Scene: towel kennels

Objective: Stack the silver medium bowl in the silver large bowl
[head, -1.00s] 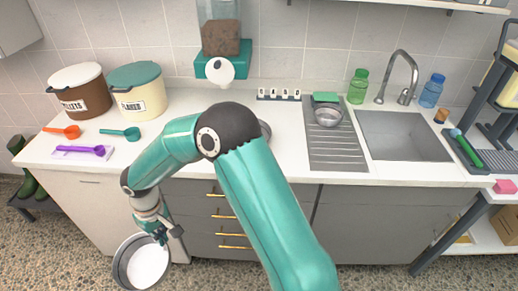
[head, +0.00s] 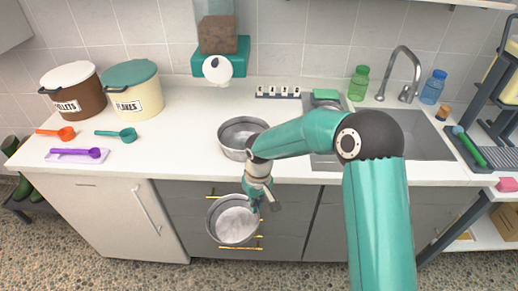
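The silver large bowl (head: 229,143) stands upright on the white counter, left of the sink. Its right side is partly covered by my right arm. My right gripper (head: 259,205) is shut on the rim of the silver medium bowl (head: 213,221), at the bowl's right side. This bowl hangs in front of the drawers, nearer to me than the counter edge and apart from the large bowl. Its opening faces up towards me and its inside bottom looks pale. My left gripper is out of view.
On the counter (head: 180,150) stand a pellets bin (head: 75,97), a flakes bin (head: 135,97), orange (head: 62,133), teal (head: 125,134) and purple (head: 80,153) scoops. A dispenser (head: 222,60) hangs behind. My arm crosses the drainboard and sink (head: 425,147). Counter left of the large bowl is clear.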

